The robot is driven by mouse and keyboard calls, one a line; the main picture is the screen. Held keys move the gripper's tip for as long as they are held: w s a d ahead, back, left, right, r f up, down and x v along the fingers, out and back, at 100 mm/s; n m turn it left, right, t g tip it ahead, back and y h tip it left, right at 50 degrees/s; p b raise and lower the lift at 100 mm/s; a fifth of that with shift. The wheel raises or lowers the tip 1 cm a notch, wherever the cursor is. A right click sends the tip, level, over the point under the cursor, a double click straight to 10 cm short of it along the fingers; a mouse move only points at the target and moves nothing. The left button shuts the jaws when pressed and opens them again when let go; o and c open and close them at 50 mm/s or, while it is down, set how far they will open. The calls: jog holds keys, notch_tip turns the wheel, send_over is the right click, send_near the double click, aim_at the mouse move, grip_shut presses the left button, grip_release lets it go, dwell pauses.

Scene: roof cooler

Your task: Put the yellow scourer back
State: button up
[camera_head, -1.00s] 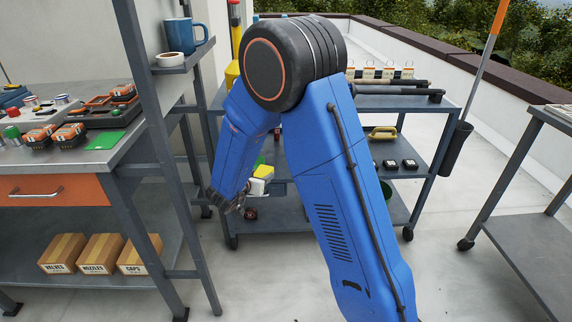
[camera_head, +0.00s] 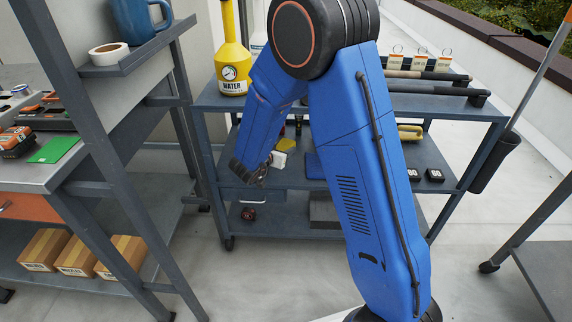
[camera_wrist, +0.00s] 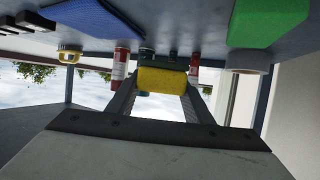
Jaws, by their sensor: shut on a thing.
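The yellow scourer (camera_wrist: 163,80) is a small yellow block in the wrist view, held crosswise between the two dark fingers of my gripper (camera_wrist: 158,86). The wrist picture is upside down. The scourer is at a cart shelf, in front of small bottles; I cannot tell whether it touches the shelf. In the head view my arm hides most of the gripper. A yellow patch (camera_head: 286,145) shows beside the wrist there, by the grey cart's middle shelf (camera_head: 437,160); I cannot tell if it is the scourer.
A blue cloth or pad (camera_wrist: 97,19) and a green block (camera_wrist: 268,22) lie on either side. Red-labelled bottles (camera_wrist: 121,66) stand behind the scourer. A yellow water can (camera_head: 232,55) and dark bars (camera_head: 430,88) are on the cart top. A workbench (camera_head: 30,165) stands left.

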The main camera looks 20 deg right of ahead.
aim_at(283, 171)
jog(key=shift+f, duration=4.1)
jog(key=shift+f, duration=0.1)
jog(key=o, duration=1.1)
jog(key=v, duration=1.2)
jog(key=shift+s+d+r, duration=0.1)
jog(key=shift+r, duration=0.1)
